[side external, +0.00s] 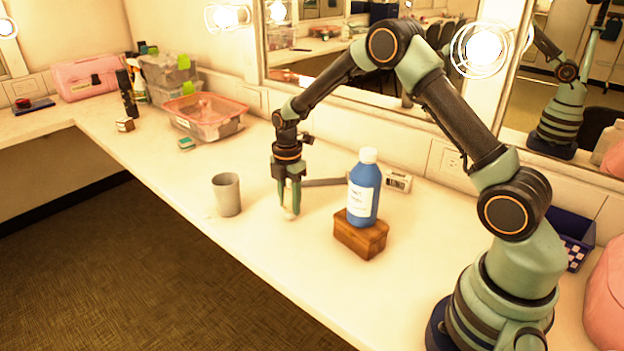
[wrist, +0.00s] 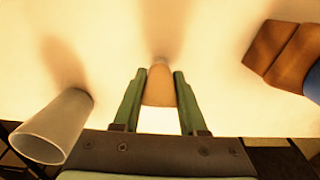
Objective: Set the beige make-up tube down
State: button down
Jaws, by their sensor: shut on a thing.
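My gripper (side external: 289,190) points straight down over the counter and is shut on the beige make-up tube (side external: 290,212). The tube's lower end shows below the fingertips, at or very near the counter top; I cannot tell whether it touches. In the wrist view the tube (wrist: 159,88) sits between the two green fingers of my gripper (wrist: 159,74), and shadows fan out from its far end. The fingers hide part of the tube in the side view.
A grey cup (side external: 227,195) stands left of my gripper. A blue bottle (side external: 363,190) stands on a wooden box (side external: 361,236) to the right. The counter (side external: 275,255) in front is clear.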

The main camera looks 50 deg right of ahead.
jog(key=shift+f, duration=0.25)
jog(key=shift+f, duration=0.15)
jog(key=shift+c, duration=2.2)
grip_release()
